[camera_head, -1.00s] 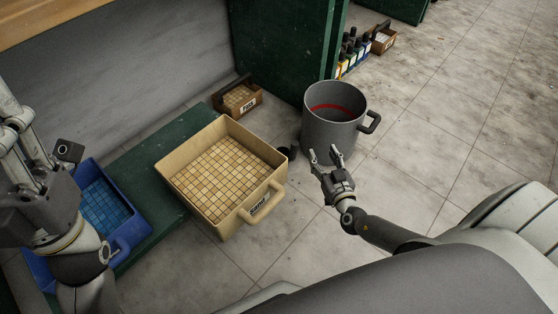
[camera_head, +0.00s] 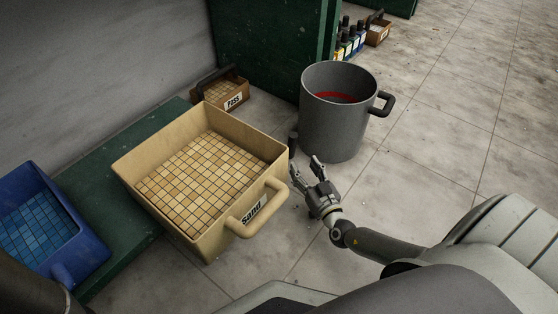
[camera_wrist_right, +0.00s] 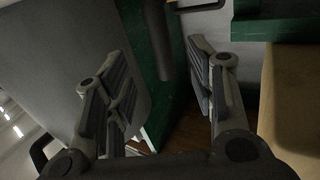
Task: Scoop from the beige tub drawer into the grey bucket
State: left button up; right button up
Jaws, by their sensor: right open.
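The beige tub drawer (camera_head: 128,172), labelled "Sand", holds a layer of small beige tiles and has a loop handle at its front. The grey bucket (camera_head: 335,128) stands upright on the floor to its right, with a red band inside. My right gripper (camera_head: 305,168) is open and empty between tub and bucket. A dark upright rod (camera_head: 293,145) stands beside the tub's right corner, just beyond the fingertips. In the right wrist view a dark rod (camera_wrist_right: 158,40) shows between the open fingers, apparently not touched. My left gripper is out of view.
A blue tub (camera_head: 85,255) with blue tiles is at the left by a green platform (camera_head: 120,215). A small brown box (camera_head: 236,88) is behind the tub, beside a green cabinet (camera_head: 265,50). Bottles (camera_head: 347,42) stand farther back. Floor right of the bucket is clear.

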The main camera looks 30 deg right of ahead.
aim_at(294, 150)
jog(key=w+b, duration=0.1)
jog(key=w, duration=0.2)
jog(key=w+d+b, duration=0.1)
jog(key=w, duration=0.3)
jog(key=w+b, duration=0.1)
jog(key=w, duration=0.2)
jog(key=shift+w+d, duration=0.2)
grip_shut()
